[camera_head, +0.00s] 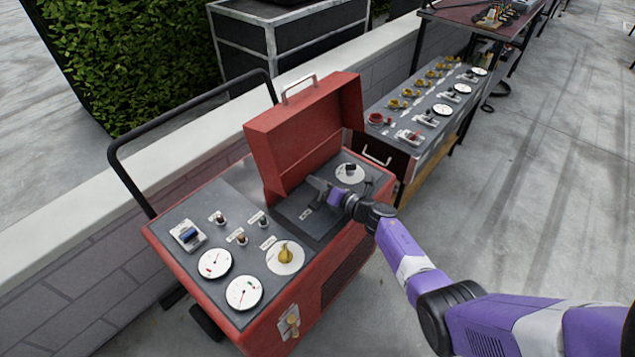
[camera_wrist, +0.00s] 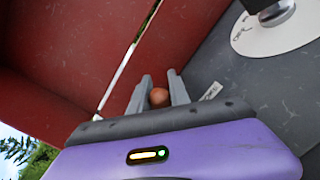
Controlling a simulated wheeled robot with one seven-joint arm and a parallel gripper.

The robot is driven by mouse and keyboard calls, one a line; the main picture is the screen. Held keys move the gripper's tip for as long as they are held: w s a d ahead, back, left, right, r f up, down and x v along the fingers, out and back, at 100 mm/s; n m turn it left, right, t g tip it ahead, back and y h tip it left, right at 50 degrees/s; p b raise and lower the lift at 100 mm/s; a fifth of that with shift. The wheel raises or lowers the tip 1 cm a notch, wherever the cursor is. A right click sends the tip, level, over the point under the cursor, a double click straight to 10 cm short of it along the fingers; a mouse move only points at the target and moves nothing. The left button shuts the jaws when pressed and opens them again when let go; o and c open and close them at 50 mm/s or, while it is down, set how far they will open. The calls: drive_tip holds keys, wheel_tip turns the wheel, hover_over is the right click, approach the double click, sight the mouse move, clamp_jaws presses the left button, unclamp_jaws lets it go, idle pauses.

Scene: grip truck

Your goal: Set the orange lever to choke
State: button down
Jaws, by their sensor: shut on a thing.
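The orange lever (camera_wrist: 159,97) shows in the wrist view as a round orange-brown knob between the two fingers of my gripper (camera_wrist: 158,90). My gripper is shut on it. In the head view my gripper (camera_head: 318,188) is low over the dark panel under the raised red lid, and the lever is hidden there by the fingers. A small white label (camera_wrist: 211,91) lies on the panel to the right of the fingers; its text is too small to read for certain. I cannot tell which setting the lever is at.
The open red lid (camera_head: 305,130) stands just behind my gripper. A white dial with a dark knob (camera_head: 349,173) is to its right. The left panel holds gauges (camera_head: 215,263), a yellow knob (camera_head: 286,254) and several small switches. Another control panel (camera_head: 425,105) stands beyond.

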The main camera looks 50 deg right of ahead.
drive_tip(key=c, duration=1.2)
unclamp_jaws()
drive_tip(key=shift+s+a+r+p, duration=0.1)
drive_tip(key=shift+s+r+p, duration=0.25)
drive_tip(key=shift+s, duration=0.95)
drive_tip(key=shift+s+a+r+p, duration=0.1)
drive_tip(key=shift+s+p, duration=0.4)
drive_tip(key=shift+s, duration=0.75)
drive_tip(key=shift+s+r+p, duration=0.25)
drive_tip(key=shift+s+p, duration=0.2)
drive_tip(key=shift+s, duration=0.85)
